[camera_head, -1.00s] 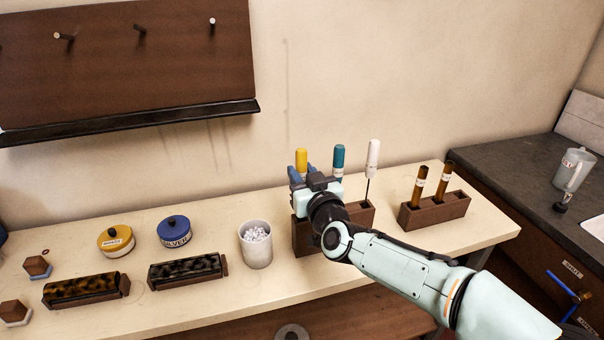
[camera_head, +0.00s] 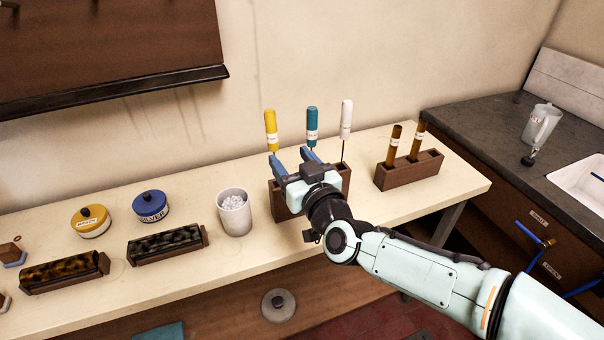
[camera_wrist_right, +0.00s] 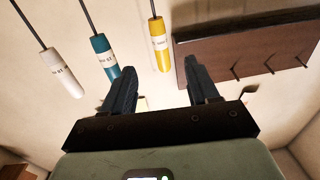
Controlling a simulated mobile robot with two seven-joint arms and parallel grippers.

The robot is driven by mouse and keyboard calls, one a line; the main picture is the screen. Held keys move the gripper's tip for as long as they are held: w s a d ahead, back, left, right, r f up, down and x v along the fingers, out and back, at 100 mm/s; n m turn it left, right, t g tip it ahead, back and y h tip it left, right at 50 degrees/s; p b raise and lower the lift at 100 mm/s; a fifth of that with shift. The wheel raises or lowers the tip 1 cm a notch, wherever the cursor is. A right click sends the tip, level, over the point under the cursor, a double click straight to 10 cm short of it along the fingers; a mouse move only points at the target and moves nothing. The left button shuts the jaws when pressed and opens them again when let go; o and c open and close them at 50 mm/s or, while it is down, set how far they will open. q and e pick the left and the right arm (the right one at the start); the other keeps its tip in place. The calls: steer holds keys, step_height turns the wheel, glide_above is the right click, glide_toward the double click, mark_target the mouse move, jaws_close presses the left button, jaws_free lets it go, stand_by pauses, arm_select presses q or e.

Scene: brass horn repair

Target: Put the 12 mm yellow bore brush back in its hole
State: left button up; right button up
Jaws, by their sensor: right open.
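The yellow bore brush (camera_head: 270,130) stands upright, handle up, at the left end of the brown wooden block (camera_head: 282,206). Its thin rod shows just below the handle; its lower end is hidden behind my right gripper (camera_head: 291,158). That gripper is open and empty, in front of the block and below the handles. In the right wrist view, the yellow handle (camera_wrist_right: 160,46) shows beyond the open fingertips (camera_wrist_right: 158,70), apart from both. A teal brush (camera_head: 312,124) and a white brush (camera_head: 346,118) stand to its right. My left gripper is not in view.
A second wooden block (camera_head: 410,174) with two brown-handled tools is at the right. A white cup (camera_head: 234,214) of small pale pieces stands left of the brush block. Yellow (camera_head: 91,222) and blue (camera_head: 150,206) tins are farther left. The wall is close behind.

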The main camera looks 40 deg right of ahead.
steer(key=s, duration=0.4)
steer(key=shift+s+a, duration=0.4)
